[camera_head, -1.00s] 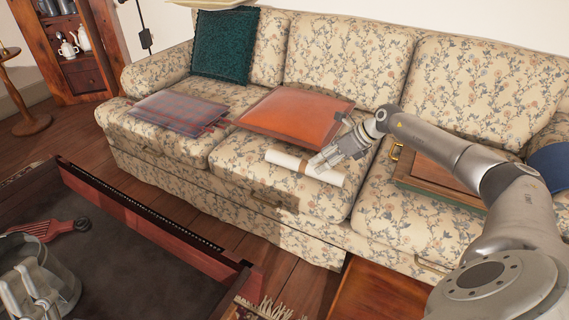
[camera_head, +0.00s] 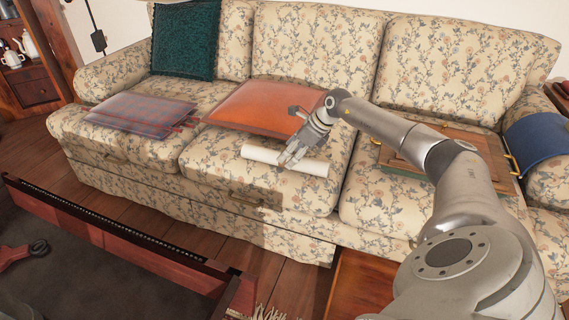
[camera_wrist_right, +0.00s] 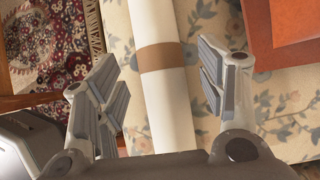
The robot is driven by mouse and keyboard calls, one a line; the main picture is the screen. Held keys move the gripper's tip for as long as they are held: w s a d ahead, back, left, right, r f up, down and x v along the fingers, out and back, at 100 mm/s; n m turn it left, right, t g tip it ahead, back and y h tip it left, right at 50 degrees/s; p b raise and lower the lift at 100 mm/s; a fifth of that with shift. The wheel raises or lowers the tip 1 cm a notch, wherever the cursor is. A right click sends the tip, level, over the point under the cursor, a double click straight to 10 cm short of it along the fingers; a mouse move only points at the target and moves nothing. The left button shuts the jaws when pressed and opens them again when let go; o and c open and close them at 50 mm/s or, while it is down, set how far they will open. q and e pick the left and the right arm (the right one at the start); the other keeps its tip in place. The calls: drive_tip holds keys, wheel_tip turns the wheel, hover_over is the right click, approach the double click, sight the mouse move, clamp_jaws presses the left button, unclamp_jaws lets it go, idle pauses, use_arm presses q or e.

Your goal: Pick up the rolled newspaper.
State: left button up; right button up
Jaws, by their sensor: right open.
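The rolled newspaper (camera_head: 262,155) is a white roll lying on the front of the floral sofa's middle seat. In the right wrist view the roll (camera_wrist_right: 160,75) has a brown band and runs between the two fingers. My right gripper (camera_head: 292,158) is over the roll in the head view and hides part of it. In the right wrist view the right gripper (camera_wrist_right: 158,85) is open, with one finger on each side of the roll and a gap to each. I cannot tell how far above the seat the fingertips are. My left gripper is not in view.
An orange cushion (camera_head: 255,103) lies just behind the roll. A plaid cushion (camera_head: 140,115) is on the left seat and a wooden tray-like case (camera_head: 405,150) on the right seat. A dark low table (camera_head: 110,245) stands in front of the sofa.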

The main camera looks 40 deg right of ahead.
drive_tip(key=x, duration=0.3)
drive_tip(key=shift+b, duration=0.4)
drive_tip(key=c, duration=1.2)
drive_tip(key=shift+r, duration=0.15)
